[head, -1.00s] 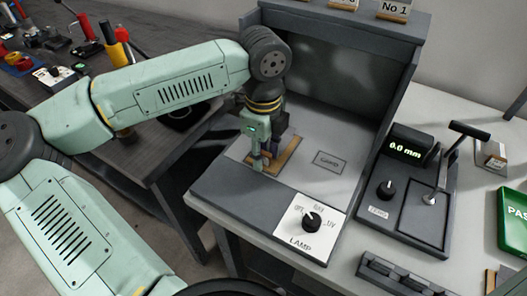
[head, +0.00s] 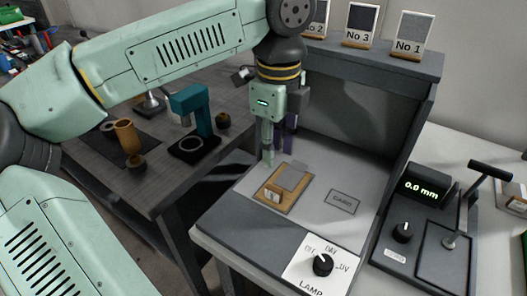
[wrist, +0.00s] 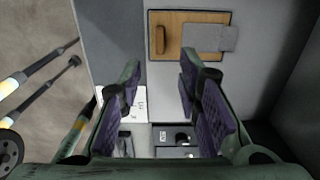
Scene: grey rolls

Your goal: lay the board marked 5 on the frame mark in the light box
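A wooden board (head: 284,190) with a grey sheet on it lies on the light box floor. The board also shows in the wrist view (wrist: 174,53), beyond my fingertips, with the sheet overhanging one edge. The frame mark (head: 342,202), a dark outlined rectangle reading CARD, lies bare to the right of the board. My gripper (head: 278,158) is above the floor behind the board. In the wrist view my gripper (wrist: 160,78) is open, nothing between its fingers.
The light box's side wall (head: 400,140) stands right of the mark. Several labelled boards, among them No 1 (head: 411,35), stand on its top. The lamp knob (head: 322,265) is at the front. A gauge (head: 428,188) stands right. A dark bench (head: 160,190) is left.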

